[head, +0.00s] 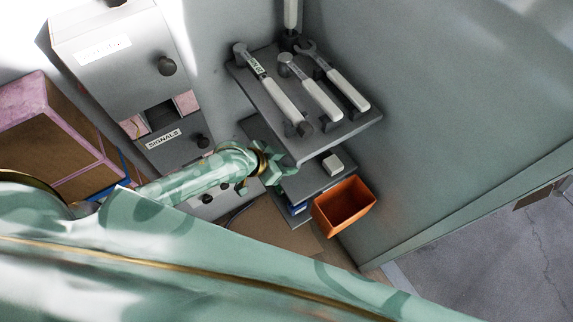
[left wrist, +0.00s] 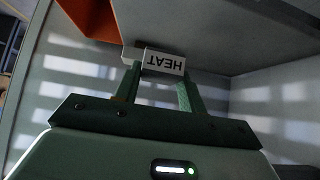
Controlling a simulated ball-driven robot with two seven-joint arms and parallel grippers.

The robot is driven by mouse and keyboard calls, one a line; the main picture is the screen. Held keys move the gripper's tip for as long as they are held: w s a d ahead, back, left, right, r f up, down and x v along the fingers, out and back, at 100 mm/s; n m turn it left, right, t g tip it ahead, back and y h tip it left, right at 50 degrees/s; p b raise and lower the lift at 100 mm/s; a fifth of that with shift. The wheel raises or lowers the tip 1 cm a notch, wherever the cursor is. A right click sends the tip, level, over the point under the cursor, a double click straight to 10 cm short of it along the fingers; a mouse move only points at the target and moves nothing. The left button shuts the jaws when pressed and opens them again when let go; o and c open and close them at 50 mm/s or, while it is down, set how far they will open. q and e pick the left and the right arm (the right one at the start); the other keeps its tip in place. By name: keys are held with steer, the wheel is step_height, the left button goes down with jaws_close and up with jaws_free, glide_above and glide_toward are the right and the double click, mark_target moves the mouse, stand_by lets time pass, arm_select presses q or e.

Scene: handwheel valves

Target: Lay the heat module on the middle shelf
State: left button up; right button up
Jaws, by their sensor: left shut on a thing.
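The heat module (left wrist: 164,61) is a small pale block with a HEAT label, upside down in the left wrist view. My left gripper (left wrist: 160,88) is shut on it, one green finger at each side. In the head view my left gripper (head: 277,172) is at the left edge of the shelves, just below the top shelf. The middle shelf (head: 308,182) is a grey board partly hidden under the top one. A white block (head: 332,163) shows over its right part; I cannot tell whether it is the held module. My right gripper is not in view.
The top shelf (head: 345,127) overhangs closely and carries hammers and a wrench (head: 340,85). An orange bin (head: 345,205) stands beside the shelves' lower right. A grey drawer cabinet (head: 165,145) labelled SIGNALS and pinkish-brown boxes (head: 55,140) stand at the left.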

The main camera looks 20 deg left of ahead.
mark_target(286, 159)
arm_select(q)
steer(key=shift+w+a+f, duration=0.1)
steer(key=shift+w+a, duration=0.15)
steer(key=shift+w, duration=0.8)
steer(key=shift+w+f+b, duration=0.2)
steer(key=shift+f+b, duration=0.55)
steer(key=shift+f, duration=0.4)
step_height(286, 159, down, 5)
steer(key=shift+r+b, duration=0.15)
steer(key=shift+b, duration=1.05)
steer(key=shift+w, duration=0.15)
steer(key=shift+r, duration=0.1)
